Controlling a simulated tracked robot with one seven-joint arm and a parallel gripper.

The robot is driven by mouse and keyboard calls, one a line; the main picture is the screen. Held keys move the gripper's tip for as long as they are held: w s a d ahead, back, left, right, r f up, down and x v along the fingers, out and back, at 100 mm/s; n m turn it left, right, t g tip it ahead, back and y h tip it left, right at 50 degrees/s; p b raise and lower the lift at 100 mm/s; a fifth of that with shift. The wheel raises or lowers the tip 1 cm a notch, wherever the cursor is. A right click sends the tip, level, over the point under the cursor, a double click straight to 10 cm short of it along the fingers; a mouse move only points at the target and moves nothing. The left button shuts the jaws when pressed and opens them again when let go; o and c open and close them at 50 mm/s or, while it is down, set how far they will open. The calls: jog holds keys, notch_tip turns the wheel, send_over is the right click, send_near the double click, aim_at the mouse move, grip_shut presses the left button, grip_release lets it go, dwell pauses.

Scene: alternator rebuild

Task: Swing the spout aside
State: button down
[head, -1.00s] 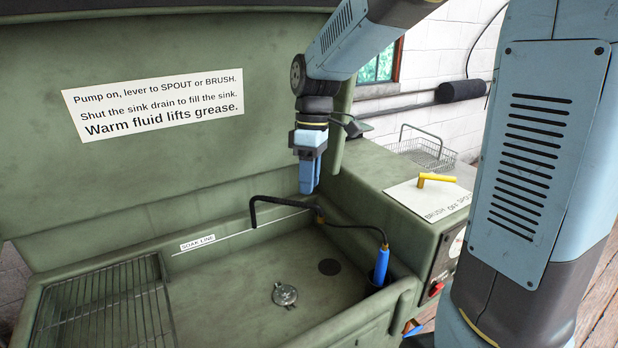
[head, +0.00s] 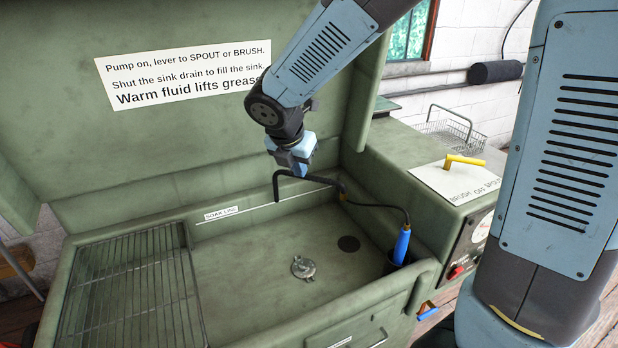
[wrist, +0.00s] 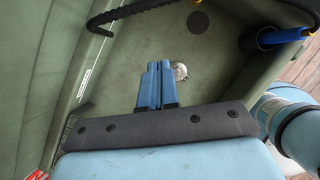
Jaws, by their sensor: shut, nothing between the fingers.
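The spout (head: 312,180) is a thin black bent pipe over the back of the sink (head: 240,265). Its free end turns down at the left, and its base is at the back wall. It also shows along the top of the wrist view (wrist: 140,7).
A round metal drain plug (head: 303,268) sits on the sink floor. A blue-handled brush (head: 402,243) on a black hose stands at the sink's right. A yellow lever (head: 464,160) is on the right top. A wire rack (head: 135,285) covers the left. The raised lid stands behind.

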aim_at(314, 178)
jog(key=w+d+f, duration=0.2)
jog(key=w+f, duration=0.5)
jog(key=f, duration=0.1)
jog(key=shift+w+d+f+n, duration=0.15)
jog(key=shift+w+d+n, duration=0.2)
jog(key=shift+d+n, duration=0.05)
dwell(0.5)
jog(key=shift+w+d+n+t+y, duration=0.3)
jog(key=shift+w+d+n, duration=0.25)
jog(key=shift+w+n, duration=0.1)
jog(key=shift+w+d, duration=0.3)
jog(key=shift+w, duration=0.4)
jog(key=shift+w+d, duration=0.3)
jog(key=shift+w, duration=0.4)
jog(key=shift+s, duration=0.1)
